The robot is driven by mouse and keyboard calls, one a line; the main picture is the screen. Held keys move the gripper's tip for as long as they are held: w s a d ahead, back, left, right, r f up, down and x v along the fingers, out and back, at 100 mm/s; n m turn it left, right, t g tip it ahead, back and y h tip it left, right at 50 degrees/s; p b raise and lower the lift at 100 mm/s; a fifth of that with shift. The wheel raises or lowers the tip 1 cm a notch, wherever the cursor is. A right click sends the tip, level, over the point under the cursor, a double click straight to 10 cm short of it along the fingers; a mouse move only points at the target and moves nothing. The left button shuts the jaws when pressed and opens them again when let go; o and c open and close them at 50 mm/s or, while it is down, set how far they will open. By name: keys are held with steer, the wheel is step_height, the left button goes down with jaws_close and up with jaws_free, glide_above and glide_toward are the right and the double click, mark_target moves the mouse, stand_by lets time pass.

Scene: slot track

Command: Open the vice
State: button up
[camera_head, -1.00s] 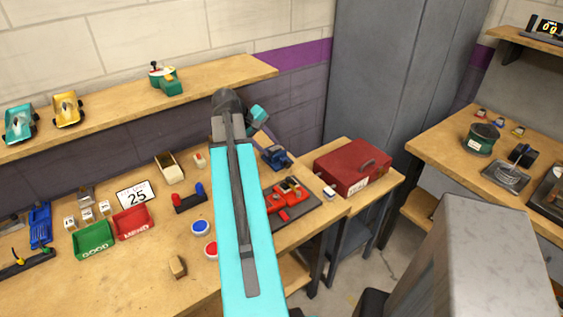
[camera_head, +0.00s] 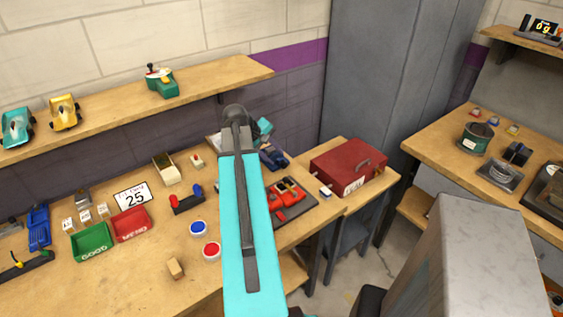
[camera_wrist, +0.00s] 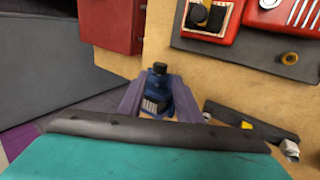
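The blue vice (camera_head: 272,157) stands on the workbench, right of my arm and near the bench's back edge. In the wrist view the vice (camera_wrist: 158,92) shows its dark top knob and a pale ribbed part. My gripper (camera_wrist: 158,92) has two purple fingers spread apart, one on each side of the vice in the picture. I see nothing held between them. I cannot tell whether the fingers are above the vice or level with it, or touching it. In the head view my arm hides the fingers.
A red toolbox (camera_head: 348,166) stands right of the vice. A red car (camera_head: 287,195) lies on a dark mat in front of it. A dark bar with a yellow mark (camera_wrist: 250,124) lies right of the vice in the wrist view. Open bench shows between the vice and the mat.

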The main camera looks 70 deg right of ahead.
mark_target(283, 164)
steer(key=shift+p+x, duration=0.75)
steer(key=shift+x, duration=2.95)
steer(key=shift+c, duration=0.3)
steer(key=shift+f, duration=0.1)
steer(key=c, duration=0.7)
